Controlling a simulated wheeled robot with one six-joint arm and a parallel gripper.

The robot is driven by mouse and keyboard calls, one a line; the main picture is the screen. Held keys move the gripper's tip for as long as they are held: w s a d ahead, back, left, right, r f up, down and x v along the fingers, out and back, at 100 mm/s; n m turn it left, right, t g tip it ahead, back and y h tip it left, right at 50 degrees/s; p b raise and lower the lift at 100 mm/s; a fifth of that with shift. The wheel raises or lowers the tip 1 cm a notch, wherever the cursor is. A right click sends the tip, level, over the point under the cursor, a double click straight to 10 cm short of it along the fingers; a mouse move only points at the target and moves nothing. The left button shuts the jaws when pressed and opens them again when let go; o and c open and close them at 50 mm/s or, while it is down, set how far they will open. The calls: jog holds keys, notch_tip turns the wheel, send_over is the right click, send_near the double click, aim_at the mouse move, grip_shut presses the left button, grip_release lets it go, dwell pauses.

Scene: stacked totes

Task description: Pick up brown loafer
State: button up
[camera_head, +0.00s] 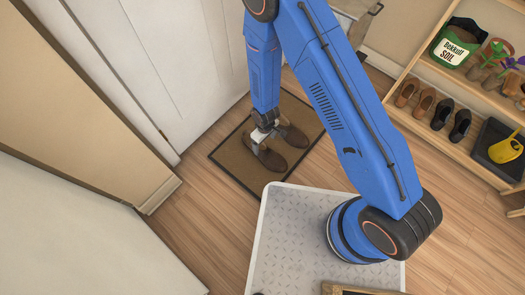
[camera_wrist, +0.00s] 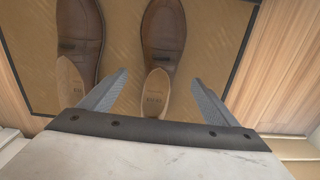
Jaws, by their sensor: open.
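A pair of brown loafers lies side by side on a tan doormat with a dark border (camera_head: 228,156). In the wrist view, one loafer (camera_wrist: 160,45) points away between my finger lines, its tan insole at the heel end nearest me. The other loafer (camera_wrist: 80,40) lies to its left, partly hidden by my left finger. In the head view, the loafers (camera_head: 292,137) show beside and below my gripper (camera_head: 260,138). My gripper is open, its two grey fingers spread on either side of the right loafer's heel in the wrist view (camera_wrist: 155,88). Contact cannot be told.
A white door (camera_head: 180,60) stands behind the mat. Bare wood floor (camera_head: 215,225) lies left of my base.

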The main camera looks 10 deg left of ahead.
aim_at(265, 149)
notch_tip(265, 149, down, 4)
jog(key=shift+f, duration=0.2)
jog(key=shift+a+f, duration=0.15)
jog(key=shift+f, duration=1.35)
jog(key=shift+a+f, duration=0.15)
jog(key=shift+f, duration=1.35)
jog(key=c, duration=1.4)
